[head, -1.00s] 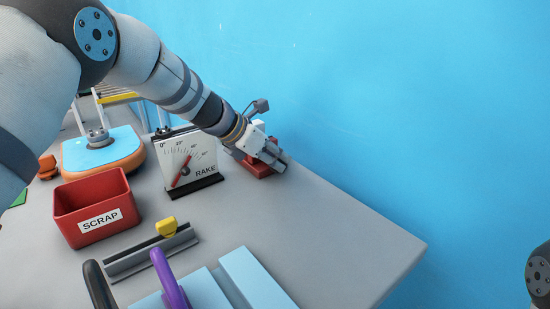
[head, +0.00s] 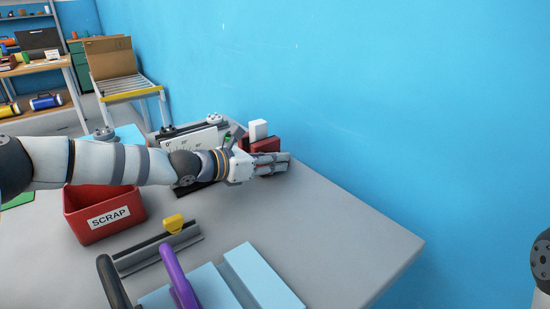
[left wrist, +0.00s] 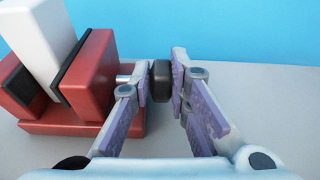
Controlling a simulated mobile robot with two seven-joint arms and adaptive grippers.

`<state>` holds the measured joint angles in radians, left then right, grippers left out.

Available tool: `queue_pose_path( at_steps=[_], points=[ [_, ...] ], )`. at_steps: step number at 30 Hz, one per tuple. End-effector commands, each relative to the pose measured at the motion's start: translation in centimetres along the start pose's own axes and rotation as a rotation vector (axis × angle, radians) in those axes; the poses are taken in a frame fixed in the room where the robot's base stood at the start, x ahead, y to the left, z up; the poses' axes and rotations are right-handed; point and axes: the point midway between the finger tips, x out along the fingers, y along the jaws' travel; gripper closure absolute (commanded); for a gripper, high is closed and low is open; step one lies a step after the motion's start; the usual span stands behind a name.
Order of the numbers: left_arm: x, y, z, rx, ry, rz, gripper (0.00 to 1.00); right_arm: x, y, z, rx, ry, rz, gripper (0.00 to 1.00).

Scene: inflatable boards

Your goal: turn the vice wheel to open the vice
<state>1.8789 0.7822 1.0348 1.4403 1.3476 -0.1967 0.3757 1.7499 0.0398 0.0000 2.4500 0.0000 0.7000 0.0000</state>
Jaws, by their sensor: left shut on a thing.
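The red vice (head: 266,146) stands at the far end of the bench by the blue wall. It holds a white block (head: 258,129) upright between its dark-lined jaws. In the left wrist view the vice (left wrist: 98,75) is at the left with the white block (left wrist: 42,38), and a short metal shaft leads to the black vice wheel (left wrist: 161,81). My left gripper (head: 282,162) is at the vice's near side. In the left wrist view its fingers (left wrist: 163,84) are either side of the wheel, shut on it. My right gripper is out of view.
The RAKE gauge (head: 205,138), partly behind my left arm, stands beside the vice. A red SCRAP bin (head: 105,212), a grey rail with a yellow slider (head: 174,224) and pale blue blocks (head: 262,278) are nearer. The bench's right side is clear.

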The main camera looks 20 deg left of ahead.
Motion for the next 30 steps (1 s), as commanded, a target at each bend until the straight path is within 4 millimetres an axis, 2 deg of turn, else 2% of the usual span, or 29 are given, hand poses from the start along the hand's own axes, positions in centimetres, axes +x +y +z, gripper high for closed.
queue_pose_path(
  at_steps=[9, 23, 24, 26, 30],
  points=[
    [-0.07, 0.00, -0.42, 0.003, -0.091, -0.003, 1.00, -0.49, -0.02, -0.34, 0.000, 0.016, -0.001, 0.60],
    [0.00, -0.05, -0.54, 0.003, -0.103, -0.005, 1.00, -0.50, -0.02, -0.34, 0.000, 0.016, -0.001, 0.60],
    [0.00, -0.06, -0.55, 0.003, -0.103, -0.005, 0.77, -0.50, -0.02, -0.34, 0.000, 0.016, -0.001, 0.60],
    [0.01, -0.07, -0.53, 0.003, -0.103, -0.005, 0.63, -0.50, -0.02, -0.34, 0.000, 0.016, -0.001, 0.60],
    [0.00, -0.07, -0.41, 0.004, -0.105, -0.006, 0.63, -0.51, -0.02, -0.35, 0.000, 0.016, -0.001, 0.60]
  ],
)
